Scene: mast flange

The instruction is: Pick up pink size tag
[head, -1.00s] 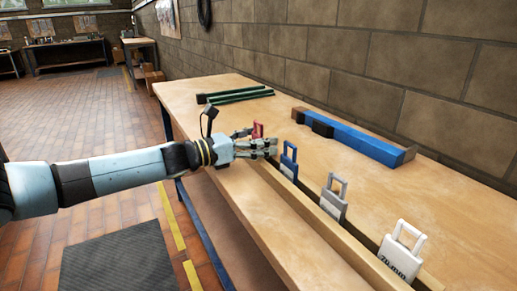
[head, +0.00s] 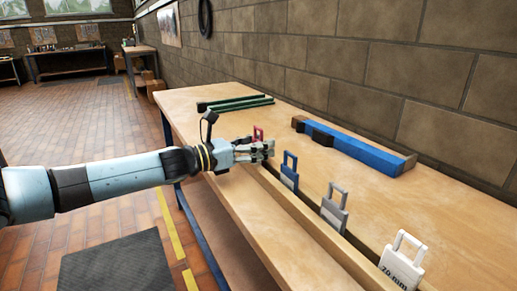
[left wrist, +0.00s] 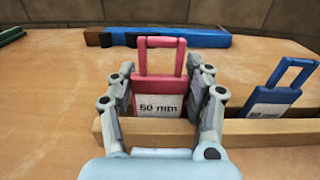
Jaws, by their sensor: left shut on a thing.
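The pink size tag (left wrist: 160,92) stands upright in the wooden rack (left wrist: 262,128), its loop handle up and its label reading "50 mm" in the left wrist view. In the head view only its pink top (head: 258,133) shows behind my left gripper (head: 268,148). My left gripper (left wrist: 160,108) is shut on the pink tag, with a finger against each side of its plate. The tag's lower edge is hidden behind the rack's front rail. My right gripper is not in view.
A blue tag (head: 289,171) stands just right of the pink one, then a grey tag (head: 334,208) and a white tag (head: 402,262) along the rack. A blue bar (head: 360,150) and green bars (head: 238,102) lie farther back on the bench (head: 200,120).

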